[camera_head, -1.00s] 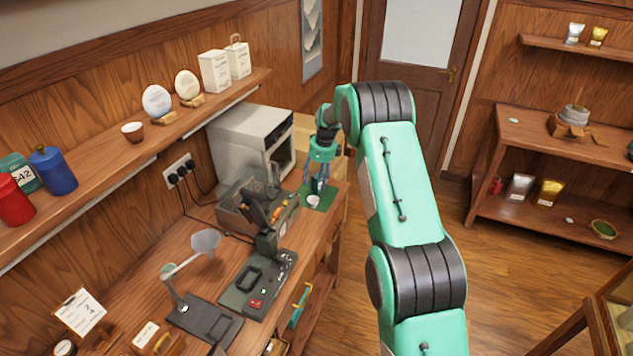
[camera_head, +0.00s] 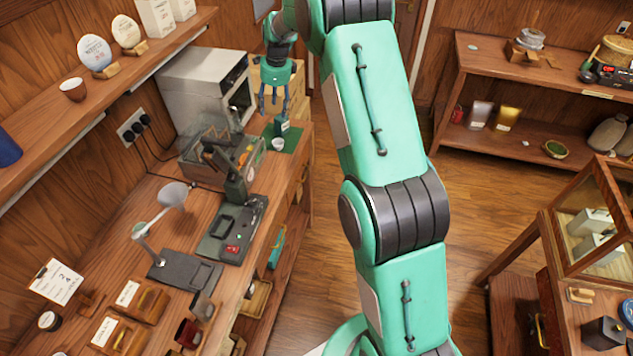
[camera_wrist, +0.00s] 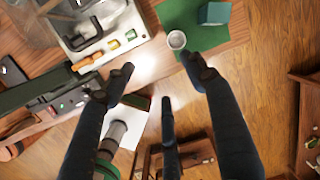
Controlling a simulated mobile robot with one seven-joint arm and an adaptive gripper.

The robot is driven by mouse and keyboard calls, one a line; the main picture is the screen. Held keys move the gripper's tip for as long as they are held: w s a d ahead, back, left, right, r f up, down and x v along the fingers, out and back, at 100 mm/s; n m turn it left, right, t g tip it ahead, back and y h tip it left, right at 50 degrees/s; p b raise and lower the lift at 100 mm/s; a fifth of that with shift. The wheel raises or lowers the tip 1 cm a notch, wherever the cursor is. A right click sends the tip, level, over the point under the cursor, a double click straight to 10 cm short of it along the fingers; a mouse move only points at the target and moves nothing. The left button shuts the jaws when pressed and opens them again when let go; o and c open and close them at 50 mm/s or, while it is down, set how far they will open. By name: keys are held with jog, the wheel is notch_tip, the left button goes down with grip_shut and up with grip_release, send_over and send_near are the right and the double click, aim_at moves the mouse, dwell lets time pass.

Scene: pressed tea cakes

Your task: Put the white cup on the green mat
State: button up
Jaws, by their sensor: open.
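The small white cup (camera_head: 278,144) stands upright on the green mat (camera_head: 294,140) near the far end of the workbench. In the wrist view the cup (camera_wrist: 177,40) is at the mat's left edge, with bare green mat (camera_wrist: 178,14) beside it. My gripper (camera_head: 273,108) is above the bench, apart from the cup. In the wrist view its dark fingers (camera_wrist: 160,84) are spread, with nothing between them.
A dark teal box (camera_head: 282,125) stands on the mat behind the cup. A black-handled machine (camera_head: 228,178) and a white oven-like cabinet (camera_head: 205,88) stand close by on the left. The bench's front edge is just right of the mat.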

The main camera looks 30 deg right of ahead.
jog(key=s+a+r+n+t, duration=0.1)
jog(key=s+a+r+n, duration=0.25)
jog(key=s+r, duration=0.5)
jog(key=s+a+r+n, duration=0.3)
jog(key=s+r+n, duration=0.1)
jog(key=s+r, duration=0.4)
jog(key=s+a+r+n+t, duration=0.1)
jog(key=s+a+r+n, duration=0.25)
jog(key=s+r, duration=0.45)
jog(key=s+a+f+n+t, duration=0.1)
jog(key=s+n, duration=0.5)
jog(key=s, duration=0.9)
jog(key=s+a+f+n+h, duration=0.1)
jog(key=s+a+n, duration=0.2)
jog(key=s, duration=1.3)
jog(key=n, duration=0.3)
jog(key=shift+a+t, duration=0.15)
jog(key=shift+t, duration=0.25)
jog(key=shift+f, duration=0.15)
notch_tip(320, 180, down, 6)
jog(key=b, duration=0.6)
jog(key=shift+f, duration=0.15)
